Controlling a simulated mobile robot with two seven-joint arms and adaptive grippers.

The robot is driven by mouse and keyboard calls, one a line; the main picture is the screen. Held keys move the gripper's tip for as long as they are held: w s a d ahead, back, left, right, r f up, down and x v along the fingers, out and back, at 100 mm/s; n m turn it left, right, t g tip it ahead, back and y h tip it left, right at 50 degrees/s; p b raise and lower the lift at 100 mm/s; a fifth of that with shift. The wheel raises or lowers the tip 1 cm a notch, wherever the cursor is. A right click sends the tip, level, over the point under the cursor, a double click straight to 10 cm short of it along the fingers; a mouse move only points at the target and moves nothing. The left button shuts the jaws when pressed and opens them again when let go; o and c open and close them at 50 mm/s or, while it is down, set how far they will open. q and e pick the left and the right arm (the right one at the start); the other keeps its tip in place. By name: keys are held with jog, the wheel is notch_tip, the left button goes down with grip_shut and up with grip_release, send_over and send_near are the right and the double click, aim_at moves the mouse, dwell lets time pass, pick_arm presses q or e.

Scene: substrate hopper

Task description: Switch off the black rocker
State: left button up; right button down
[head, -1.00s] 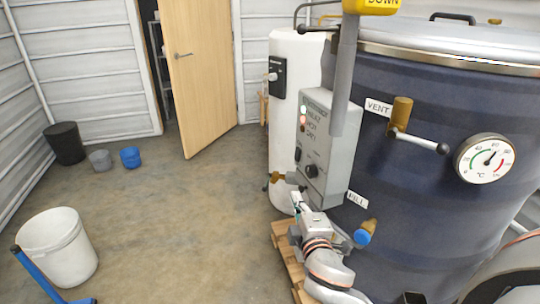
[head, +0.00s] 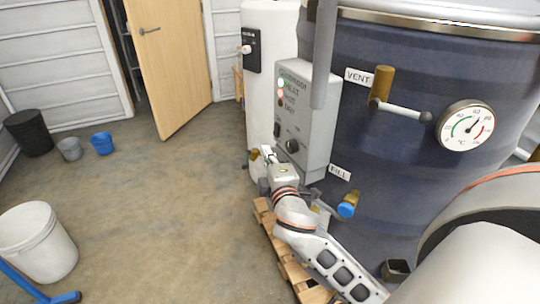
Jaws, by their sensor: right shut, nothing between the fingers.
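The grey control box (head: 317,125) is mounted on the dark blue tank. Its front panel faces left and carries lamps, a round black knob (head: 292,146) and the small black rocker (head: 277,129) to the left of the knob. The rocker's on or off position is too small to make out. My right gripper (head: 267,151) is shut and empty. In the picture it is just below and left of the rocker, and a gap shows between them. My left gripper is out of view.
The blue tank (head: 400,190) has a vent valve (head: 381,85), a fill valve with blue cap (head: 347,209) and a dial gauge (head: 466,126). A white cylinder (head: 262,90) stands behind the box. A wooden pallet (head: 282,262) lies below.

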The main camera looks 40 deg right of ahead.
aim_at(275, 139)
jog(key=w+d, duration=0.5)
jog(key=d, duration=0.1)
jog(key=shift+w+d+f+b, duration=0.2)
jog(key=shift+w+f+b, duration=0.15)
jog(key=shift+f, duration=0.05)
jog(key=shift+d+n, duration=0.35)
jog(key=shift+n, duration=0.05)
jog(key=shift+f, duration=0.1)
